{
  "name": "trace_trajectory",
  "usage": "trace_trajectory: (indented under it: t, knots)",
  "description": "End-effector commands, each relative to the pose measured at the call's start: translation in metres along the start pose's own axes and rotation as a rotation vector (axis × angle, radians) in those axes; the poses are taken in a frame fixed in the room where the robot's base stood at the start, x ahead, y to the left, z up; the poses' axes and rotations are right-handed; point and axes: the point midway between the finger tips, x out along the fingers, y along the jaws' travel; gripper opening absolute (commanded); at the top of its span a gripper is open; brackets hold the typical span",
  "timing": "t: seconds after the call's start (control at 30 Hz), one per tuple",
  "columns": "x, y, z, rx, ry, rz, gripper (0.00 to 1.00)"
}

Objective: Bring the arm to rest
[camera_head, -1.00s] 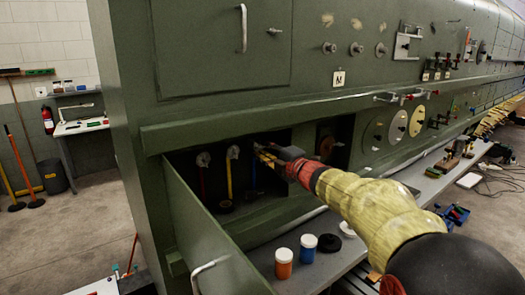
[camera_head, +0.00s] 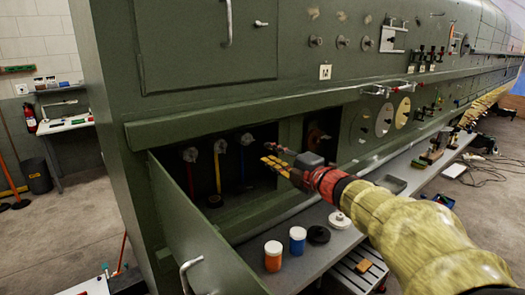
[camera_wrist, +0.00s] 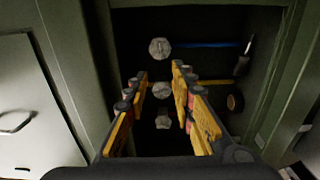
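My arm, in a yellow sleeve, reaches in from the lower right in the head view. My gripper (camera_head: 269,155) is in front of the opening of a dark recess (camera_head: 235,200) in the green fuselage panel. In the wrist view my gripper (camera_wrist: 158,85) has its two yellow fingers spread apart with nothing between them. Beyond them are several grey round knobs (camera_wrist: 160,48), apart from the fingers. A blue rod (camera_wrist: 205,44) and a yellow rod (camera_wrist: 215,82) run from two knobs.
The open green door (camera_head: 195,225) hangs at the left of the recess. On the shelf below stand an orange jar (camera_head: 273,257) and a blue jar (camera_head: 297,241), beside a black lid (camera_head: 318,235) and a white lid (camera_head: 339,220). Free floor lies at far left.

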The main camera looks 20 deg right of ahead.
Motion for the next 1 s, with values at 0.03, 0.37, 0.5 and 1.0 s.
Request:
trace_trajectory:
  t: [0.03, 0.37, 0.5, 1.0]
  knots:
    - [-0.005, 0.0, 0.0, 0.0, -0.001, 0.0, 0.25]
    - [-0.011, 0.0, 0.0, 0.0, 0.0, -0.001, 0.25]
    - [-0.011, 0.0, 0.0, 0.0, 0.0, -0.001, 0.25]
    - [-0.046, -0.066, 0.097, 0.356, -0.439, -0.123, 0.25]
